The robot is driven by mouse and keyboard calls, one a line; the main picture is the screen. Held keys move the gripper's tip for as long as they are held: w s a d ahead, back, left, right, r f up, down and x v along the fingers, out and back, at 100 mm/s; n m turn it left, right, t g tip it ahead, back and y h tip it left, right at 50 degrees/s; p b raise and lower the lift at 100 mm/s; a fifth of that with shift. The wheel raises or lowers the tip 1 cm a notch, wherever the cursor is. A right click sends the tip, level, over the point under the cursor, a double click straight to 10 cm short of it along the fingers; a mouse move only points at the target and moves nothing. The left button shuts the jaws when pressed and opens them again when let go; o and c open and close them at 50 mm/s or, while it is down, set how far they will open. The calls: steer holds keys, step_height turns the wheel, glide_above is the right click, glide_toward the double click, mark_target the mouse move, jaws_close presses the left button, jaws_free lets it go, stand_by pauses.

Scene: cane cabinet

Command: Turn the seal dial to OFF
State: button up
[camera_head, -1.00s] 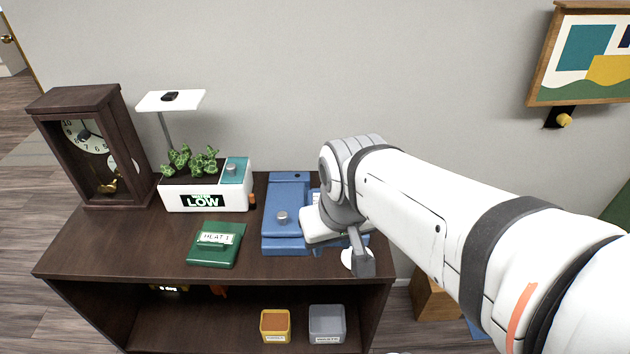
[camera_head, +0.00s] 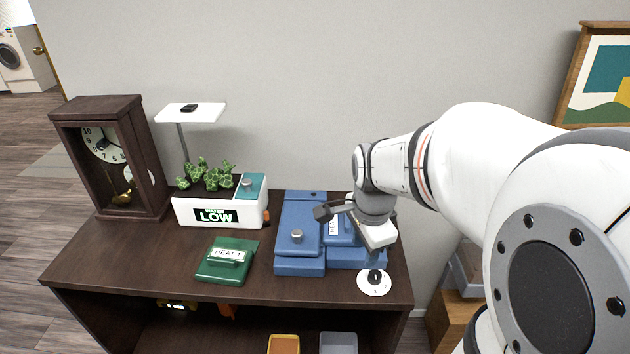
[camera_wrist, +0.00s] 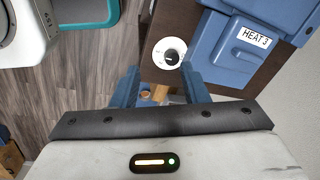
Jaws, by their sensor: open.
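A round white dial (camera_head: 374,287) with a dark centre lies at the front right corner of the dark cabinet top. It also shows in the wrist view (camera_wrist: 169,52), with a dark knob and small marks I cannot read. My gripper (camera_head: 377,262) hangs just above and behind the dial in the head view. In the wrist view my gripper (camera_wrist: 160,84) has its two blue fingers apart with nothing held; the dial lies beyond and above them in the picture. I cannot tell that they touch it. No OFF mark is readable.
A blue device (camera_head: 300,210) with a silver knob stands behind the dial; its HEAT 3 label (camera_wrist: 254,37) shows in the wrist view. A green HEAT 1 block (camera_head: 227,262), a planter reading LOW (camera_head: 220,210) and a clock (camera_head: 110,155) stand left. The wall is behind.

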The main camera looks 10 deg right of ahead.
mark_target(375, 274)
steer(key=w+d+f+m+b, duration=0.1)
steer(key=d+f+m, duration=0.1)
steer(key=f+m, duration=0.1)
steer(key=w+d+f+m+g+b, duration=0.1)
steer(key=w+d+f+m, duration=0.1)
steer(key=m, duration=0.4)
steer(key=w+d+f+m+b, duration=0.1)
steer(key=w+d+f+m, duration=0.1)
steer(key=f+m, duration=0.2)
steer(key=shift+w+d+f+m, duration=0.15)
steer(key=shift+d+f+m, duration=0.2)
steer(key=shift+m, duration=0.35)
steer(key=shift+f, duration=0.3)
step_height(375, 274, down, 7)
steer(key=shift+w+f, duration=0.1)
steer(key=shift+f, duration=0.05)
steer(key=shift+c, duration=0.5)
steer(key=c, duration=0.6)
